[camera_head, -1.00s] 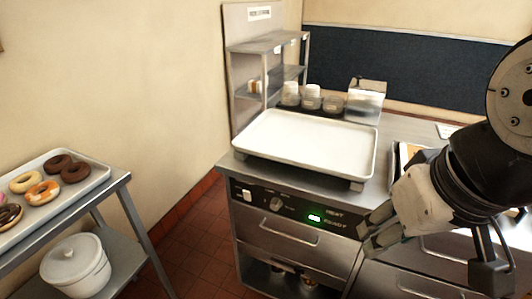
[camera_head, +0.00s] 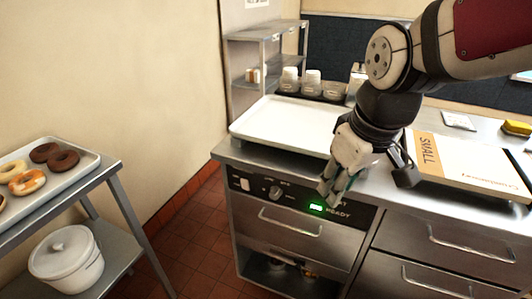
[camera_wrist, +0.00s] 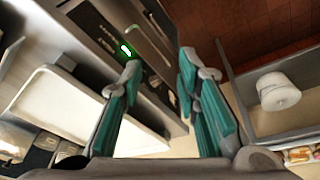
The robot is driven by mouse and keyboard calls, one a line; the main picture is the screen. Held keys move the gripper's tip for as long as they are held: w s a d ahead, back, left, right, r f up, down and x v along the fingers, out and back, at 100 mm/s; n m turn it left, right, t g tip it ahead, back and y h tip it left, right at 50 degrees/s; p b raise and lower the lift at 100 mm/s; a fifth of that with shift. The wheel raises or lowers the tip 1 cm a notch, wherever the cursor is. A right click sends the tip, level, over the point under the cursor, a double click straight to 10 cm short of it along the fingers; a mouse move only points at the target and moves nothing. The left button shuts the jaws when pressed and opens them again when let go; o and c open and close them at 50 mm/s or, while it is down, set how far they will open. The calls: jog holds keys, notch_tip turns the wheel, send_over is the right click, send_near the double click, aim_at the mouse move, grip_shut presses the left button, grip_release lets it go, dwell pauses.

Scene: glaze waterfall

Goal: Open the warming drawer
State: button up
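The warming drawer (camera_head: 280,236) is a steel front with a bar handle (camera_head: 290,222), below a black control panel with a lit green display (camera_head: 316,207). It looks closed. My gripper (camera_head: 328,195) is in front of the panel, above and to the right of the handle, and covers part of the panel lettering. In the wrist view my gripper (camera_wrist: 158,75) has its two teal-padded fingers apart with nothing between them. The drawer handle (camera_wrist: 148,45) shows beyond the fingertips, apart from them.
A white tray (camera_head: 270,121) lies on the counter above the panel. A box marked SMALL (camera_head: 465,160) lies to the right. More drawers (camera_head: 450,245) are at the right. A cart with donuts (camera_head: 112,172) and a white lidded pot (camera_head: 66,258) stand at left, with open floor between.

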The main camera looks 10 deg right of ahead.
jog(key=w+a+f+n+b, duration=0.2)
jog(key=w+f+n+b, duration=0.1)
jog(key=w+f, duration=0.6)
jog(key=n+g+h+b, duration=0.1)
jog(key=n+h+b, duration=0.1)
jog(key=n+b, duration=0.15)
send_near(291, 227)
jog(key=shift+n+y, duration=0.3)
jog(key=shift+n, duration=0.05)
jog(key=f, duration=0.2)
jog(key=w+f+b, duration=0.1)
jog(key=f, duration=0.2)
jog(key=d+f, duration=0.1)
jog(key=f, duration=0.1)
jog(key=shift+w+d+f+b, duration=0.1)
jog(key=shift+w+f+b, duration=0.05)
jog(key=shift+f+b, duration=0.2)
grip_shut()
